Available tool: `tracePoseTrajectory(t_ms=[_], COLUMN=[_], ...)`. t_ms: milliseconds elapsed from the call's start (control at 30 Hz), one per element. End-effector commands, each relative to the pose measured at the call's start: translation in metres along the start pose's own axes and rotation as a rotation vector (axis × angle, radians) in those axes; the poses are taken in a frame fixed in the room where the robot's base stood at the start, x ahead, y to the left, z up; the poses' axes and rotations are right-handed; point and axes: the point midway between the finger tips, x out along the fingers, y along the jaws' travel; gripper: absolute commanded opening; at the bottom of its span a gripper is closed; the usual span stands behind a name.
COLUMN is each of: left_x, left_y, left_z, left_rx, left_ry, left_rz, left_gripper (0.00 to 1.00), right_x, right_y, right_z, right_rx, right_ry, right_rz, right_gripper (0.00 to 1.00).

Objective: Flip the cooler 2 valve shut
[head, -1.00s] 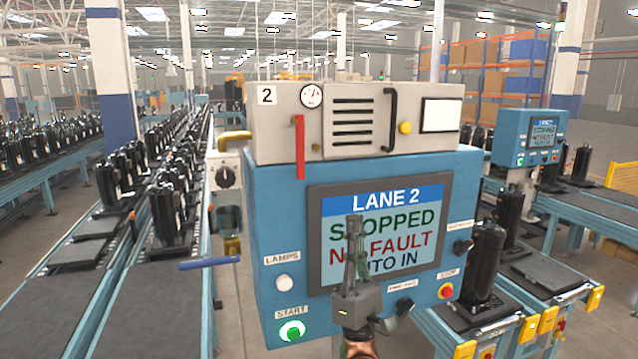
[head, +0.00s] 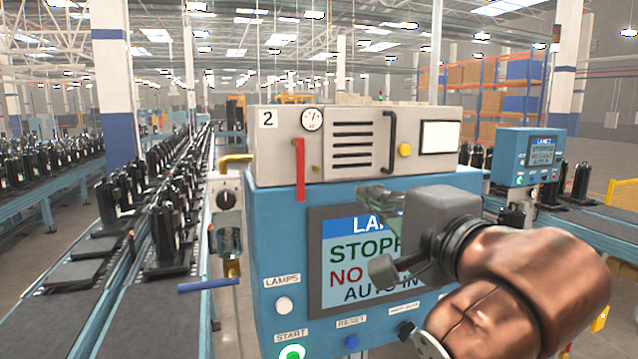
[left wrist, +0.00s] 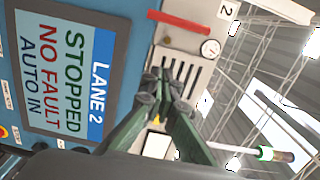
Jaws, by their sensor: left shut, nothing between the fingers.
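A red lever (head: 300,169) hangs straight down on the left part of the front of the beige cooler box marked 2 (head: 272,147). It also shows as a red bar in the left wrist view (left wrist: 185,22). My left gripper (head: 368,192) is shut and empty, in front of the panel's screen, with its fingers pointing left in the head view. It is to the right of the red lever and apart from it. In the left wrist view its fingertips (left wrist: 160,80) meet in front of the box's slots. My right gripper is not in view.
A round gauge (head: 312,119) and a black handle (head: 390,142) are on the box. Below is the blue lane 2 panel (head: 262,220) with its screen (head: 345,252). A blue lever (head: 208,285) and a yellow pipe (head: 236,160) stand left of the panel.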

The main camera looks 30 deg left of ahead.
Motion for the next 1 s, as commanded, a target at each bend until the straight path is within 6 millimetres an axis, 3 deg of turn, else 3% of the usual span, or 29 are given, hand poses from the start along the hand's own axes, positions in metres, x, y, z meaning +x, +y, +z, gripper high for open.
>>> tracePoseTrajectory(t_ms=[367,867,1000], left_x=[0.009,0.104,0.107], left_y=[0.000,-0.002,-0.002], left_z=[0.002,0.003,0.024], left_rx=[0.002,0.004,0.000], left_ry=[-0.007,-0.010,-0.008], left_rz=[0.000,0.000,-0.002], left_gripper=[0.00,0.00,0.00], right_x=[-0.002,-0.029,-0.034], right_y=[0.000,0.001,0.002], right_z=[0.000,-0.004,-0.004], right_rx=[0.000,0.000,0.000], right_ry=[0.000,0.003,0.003], right_rz=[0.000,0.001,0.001], right_gripper=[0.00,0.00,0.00])
